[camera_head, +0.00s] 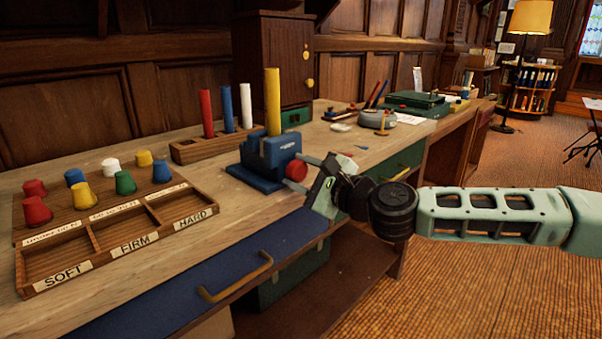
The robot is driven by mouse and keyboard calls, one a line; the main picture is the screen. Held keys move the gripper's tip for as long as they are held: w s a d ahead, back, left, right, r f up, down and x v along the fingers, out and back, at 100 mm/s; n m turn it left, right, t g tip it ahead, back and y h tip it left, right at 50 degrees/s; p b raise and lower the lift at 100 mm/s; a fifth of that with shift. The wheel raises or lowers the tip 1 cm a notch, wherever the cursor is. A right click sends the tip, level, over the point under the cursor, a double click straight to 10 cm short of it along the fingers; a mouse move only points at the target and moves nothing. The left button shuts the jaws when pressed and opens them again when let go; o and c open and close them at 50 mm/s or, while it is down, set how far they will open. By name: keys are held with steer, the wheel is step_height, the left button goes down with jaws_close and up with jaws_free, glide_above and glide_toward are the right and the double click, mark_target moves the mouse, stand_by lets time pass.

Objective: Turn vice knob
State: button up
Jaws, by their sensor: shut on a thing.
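A blue vice (268,160) stands on the wooden bench in the camera_head view. A yellow rod (272,100) stands upright in its top. The red vice knob (296,170) is on the vice's right side, facing my arm. My gripper (305,172) comes in from the right at knob height, its fingers at the knob. It is shut on the red knob. The far finger and part of the knob's right side are hidden by the gripper body.
A wooden rack (205,150) with red, blue and white rods stands behind the vice. A tray (95,240) labelled SOFT, FIRM and HARD lies at left, with several coloured stoppers behind it. A blue drawer front (190,290) with a brass handle is below the bench edge.

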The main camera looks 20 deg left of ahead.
steer(key=o, duration=0.7)
steer(key=v, duration=1.7)
steer(key=shift+d, duration=0.2)
steer(key=shift+s+f, duration=0.1)
steer(key=shift+s, duration=0.05)
